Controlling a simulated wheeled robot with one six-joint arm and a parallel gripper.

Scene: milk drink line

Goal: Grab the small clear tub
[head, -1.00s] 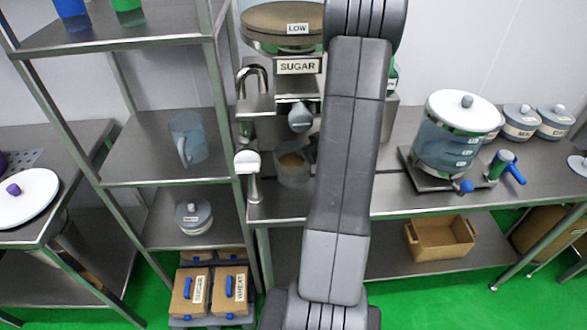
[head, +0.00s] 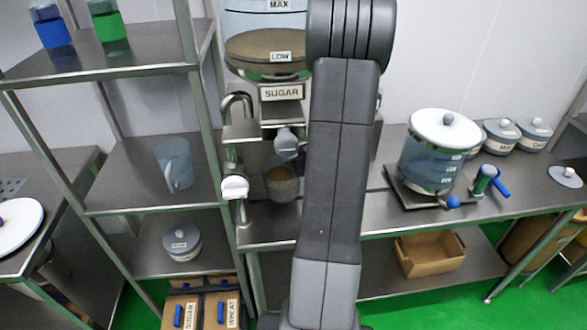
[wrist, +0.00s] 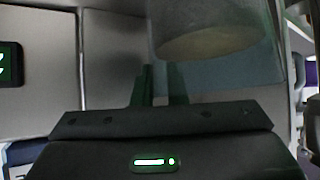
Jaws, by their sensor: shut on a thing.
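The small clear tub (head: 282,186) is below the spout of the sugar dispenser in the head view, upright, with brown stuff in it. I cannot tell whether its base touches the counter. In the wrist view a clear vessel with a tan round patch, which looks like the tub (wrist: 210,30), fills the upper middle right. My gripper (wrist: 160,75) shows there with its two dark fingers close together at the tub's near side, shut on it. The exact contact is dim. In the head view my arm hides the gripper.
The sugar dispenser (head: 262,55) and its tap stand right above the tub. A metal rack (head: 130,200) with a clear jug (head: 176,165) is on the left. A water tank (head: 437,155) stands on the counter to the right. An open cardboard box (head: 430,254) lies on the shelf below.

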